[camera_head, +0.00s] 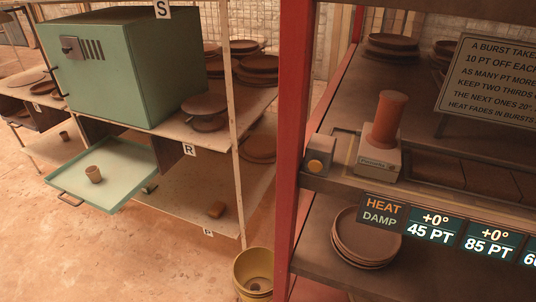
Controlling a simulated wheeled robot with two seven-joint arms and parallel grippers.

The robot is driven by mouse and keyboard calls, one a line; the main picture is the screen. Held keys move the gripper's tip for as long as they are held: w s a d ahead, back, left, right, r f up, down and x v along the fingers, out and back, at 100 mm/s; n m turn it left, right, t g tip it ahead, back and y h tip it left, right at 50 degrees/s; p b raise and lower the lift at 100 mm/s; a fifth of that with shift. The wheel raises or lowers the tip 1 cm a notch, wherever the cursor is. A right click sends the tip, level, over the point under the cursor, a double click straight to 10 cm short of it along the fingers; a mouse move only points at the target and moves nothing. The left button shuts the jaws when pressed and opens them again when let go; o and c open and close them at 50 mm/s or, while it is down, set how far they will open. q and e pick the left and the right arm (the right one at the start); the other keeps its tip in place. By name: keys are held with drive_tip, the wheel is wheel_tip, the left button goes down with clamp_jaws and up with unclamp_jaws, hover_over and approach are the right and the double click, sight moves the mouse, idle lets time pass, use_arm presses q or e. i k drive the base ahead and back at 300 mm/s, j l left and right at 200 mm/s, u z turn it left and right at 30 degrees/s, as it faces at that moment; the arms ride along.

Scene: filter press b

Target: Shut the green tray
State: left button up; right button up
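The green tray (112,161) is a shallow pale-green tray at the left of the head view. It is pulled out from the opening below the green cabinet (122,62) and tilts in the picture toward the front left. A small tan cup (94,174) stands in it. A small handle (70,199) is on its front edge. A small dark green object lies by its right edge. Neither of my grippers is in view.
Shelving marked R (189,150) holds brown plates (204,104). A yellow bucket (253,272) stands on the floor by its corner. A red post (292,150) divides the view; right of it are a bench with a rust-coloured cylinder (388,120) and signs. Floor before the tray is clear.

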sight(126, 166)
drive_tip(key=i+l, duration=0.15)
drive_tip(key=l, duration=0.15)
drive_tip(key=i+l+u, duration=0.1)
drive_tip(key=i+l, duration=0.2)
drive_tip(key=l, duration=0.25)
drive_tip(key=u, duration=1.65)
